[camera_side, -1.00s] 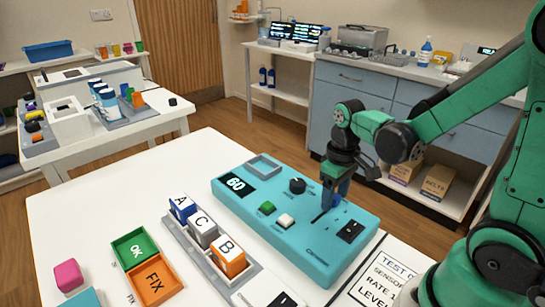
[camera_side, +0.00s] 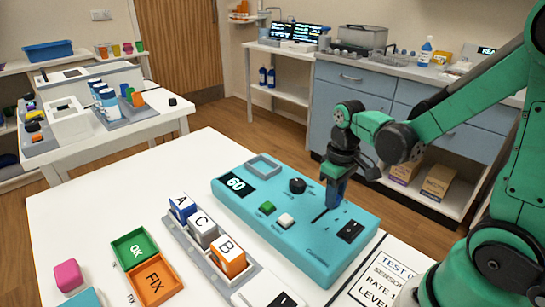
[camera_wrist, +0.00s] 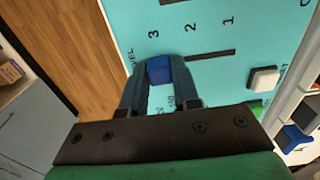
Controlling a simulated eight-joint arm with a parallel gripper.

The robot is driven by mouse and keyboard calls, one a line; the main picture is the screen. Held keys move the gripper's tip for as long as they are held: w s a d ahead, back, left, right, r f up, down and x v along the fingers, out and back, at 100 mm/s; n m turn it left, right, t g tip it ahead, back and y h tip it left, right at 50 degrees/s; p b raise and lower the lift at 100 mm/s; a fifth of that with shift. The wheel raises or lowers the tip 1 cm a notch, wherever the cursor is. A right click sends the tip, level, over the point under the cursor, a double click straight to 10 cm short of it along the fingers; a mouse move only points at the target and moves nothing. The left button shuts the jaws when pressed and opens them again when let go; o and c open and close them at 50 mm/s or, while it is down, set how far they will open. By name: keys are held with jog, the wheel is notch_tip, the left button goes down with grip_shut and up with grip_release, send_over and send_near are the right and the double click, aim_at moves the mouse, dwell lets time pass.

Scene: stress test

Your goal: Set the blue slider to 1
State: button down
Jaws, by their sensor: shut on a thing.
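The blue slider (camera_wrist: 159,70) sits between my gripper's fingers in the wrist view, at the end of its dark slot (camera_wrist: 212,55) beside the printed 3. The slot's bare part runs right, past the 2, to the printed 1 (camera_wrist: 228,20). My gripper (camera_wrist: 160,80) is shut on the slider, one finger on each side. In the side view my gripper (camera_side: 334,203) is down at the teal panel (camera_side: 300,245), at the slot's upper right end, and hides the slider there.
The panel has a display reading 60 (camera_side: 236,184), a black knob (camera_side: 297,185), a green button (camera_side: 267,208), a white button (camera_side: 286,221) and a black switch (camera_side: 350,231). A tray with lettered blocks (camera_side: 203,232) stands in front of the panel.

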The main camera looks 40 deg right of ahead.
aim_at(313, 222)
dwell(0.9)
jog(key=a, duration=0.6)
jog(key=shift+a, duration=0.3)
jog(key=c, duration=0.6)
grip_release()
jog(key=shift+c, duration=0.2)
jog(key=shift+r, duration=2.85)
